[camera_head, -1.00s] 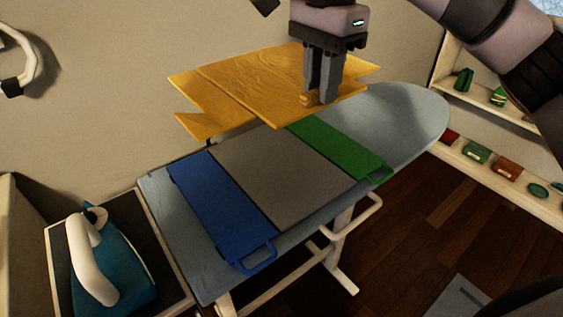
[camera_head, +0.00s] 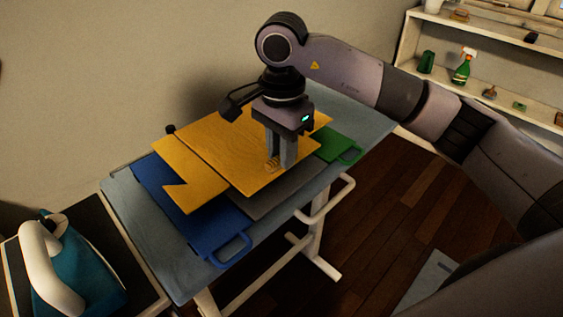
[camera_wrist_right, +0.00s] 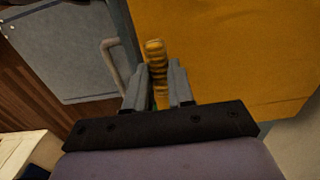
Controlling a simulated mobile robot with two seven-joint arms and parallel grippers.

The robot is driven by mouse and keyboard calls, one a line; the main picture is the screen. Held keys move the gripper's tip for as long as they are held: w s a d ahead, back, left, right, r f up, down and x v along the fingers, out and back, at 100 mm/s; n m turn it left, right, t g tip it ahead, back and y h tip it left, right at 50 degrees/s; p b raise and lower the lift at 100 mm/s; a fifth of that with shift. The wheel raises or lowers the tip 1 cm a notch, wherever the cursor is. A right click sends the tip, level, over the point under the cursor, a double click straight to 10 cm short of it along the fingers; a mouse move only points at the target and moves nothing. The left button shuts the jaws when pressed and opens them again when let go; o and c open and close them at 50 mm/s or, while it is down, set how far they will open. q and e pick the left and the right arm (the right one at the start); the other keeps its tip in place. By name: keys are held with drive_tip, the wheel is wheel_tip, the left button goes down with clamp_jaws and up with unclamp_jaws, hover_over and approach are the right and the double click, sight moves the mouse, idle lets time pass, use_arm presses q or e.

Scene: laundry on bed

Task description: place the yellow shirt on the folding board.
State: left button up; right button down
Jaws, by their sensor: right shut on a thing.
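The yellow shirt (camera_head: 215,152) is a flat, stiff-looking panel over the folding board in the head view. It covers much of the board's grey middle panel (camera_head: 279,195) and parts of its blue panel (camera_head: 196,226) and green panel (camera_head: 340,148). I cannot tell whether the shirt touches the board. My right gripper (camera_head: 280,165) points down at the shirt's near edge and is shut on it. In the right wrist view, the fingers (camera_wrist_right: 158,88) pinch a bunched fold of the shirt (camera_wrist_right: 235,50). My left gripper is not in view.
The board lies on a blue-grey ironing board (camera_head: 372,122) with white legs. A teal iron (camera_head: 80,265) stands on a dark-topped stand at the lower left. White shelves (camera_head: 480,85) with a green spray bottle (camera_head: 462,68) and small items stand at the upper right.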

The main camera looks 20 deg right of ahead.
wheel_tip(320, 180, down, 3)
drive_tip(key=shift+f, duration=0.15)
drive_tip(key=c, duration=1)
unclamp_jaws()
drive_tip(key=shift+f, duration=0.1)
wheel_tip(320, 180, up, 12)
drive_tip(key=shift+r, duration=0.1)
